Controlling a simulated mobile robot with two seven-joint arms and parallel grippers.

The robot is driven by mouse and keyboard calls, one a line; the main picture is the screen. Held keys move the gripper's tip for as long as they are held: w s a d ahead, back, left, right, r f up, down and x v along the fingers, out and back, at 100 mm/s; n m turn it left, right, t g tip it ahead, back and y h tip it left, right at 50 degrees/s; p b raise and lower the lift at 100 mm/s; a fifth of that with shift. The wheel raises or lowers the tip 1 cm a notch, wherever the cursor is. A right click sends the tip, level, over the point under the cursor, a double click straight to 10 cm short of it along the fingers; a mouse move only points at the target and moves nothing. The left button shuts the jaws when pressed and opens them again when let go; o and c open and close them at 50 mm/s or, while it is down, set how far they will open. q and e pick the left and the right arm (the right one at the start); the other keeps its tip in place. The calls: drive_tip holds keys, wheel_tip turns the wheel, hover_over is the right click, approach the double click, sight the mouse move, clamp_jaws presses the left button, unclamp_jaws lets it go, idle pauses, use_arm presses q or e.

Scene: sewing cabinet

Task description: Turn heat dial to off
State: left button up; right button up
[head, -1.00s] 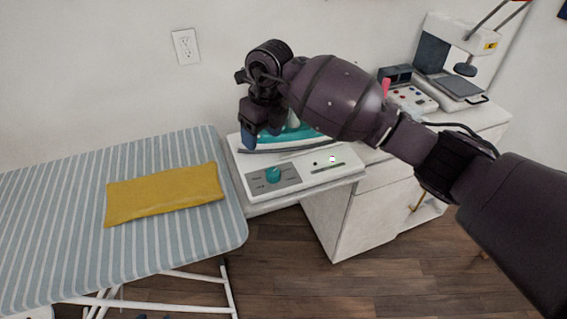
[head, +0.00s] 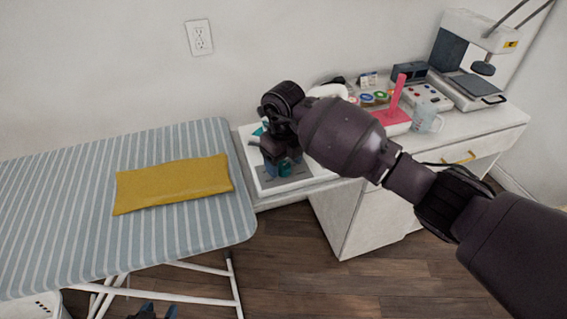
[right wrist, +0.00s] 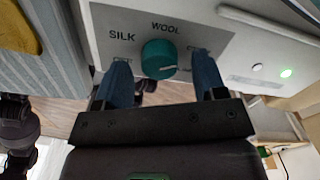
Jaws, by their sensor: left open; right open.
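The teal heat dial (right wrist: 159,58) sits on a grey panel of the white iron station (head: 262,186), with SILK and WOOL lettering beside it. A white mark on the dial points toward the right in the right wrist view. My right gripper (right wrist: 163,80) is open, with one blue finger on either side of the dial. I cannot tell whether they touch it. In the head view the right gripper (head: 281,163) is over the panel and partly hides the dial (head: 285,169). My left gripper (head: 155,311) is low at the bottom edge, open, mostly cut off.
A striped ironing board (head: 70,215) with a yellow folded cloth (head: 172,184) stands to the left.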

drive_tip(key=shift+f, duration=0.45)
drive_tip(key=c, duration=0.9)
drive_tip(key=shift+n, duration=0.3)
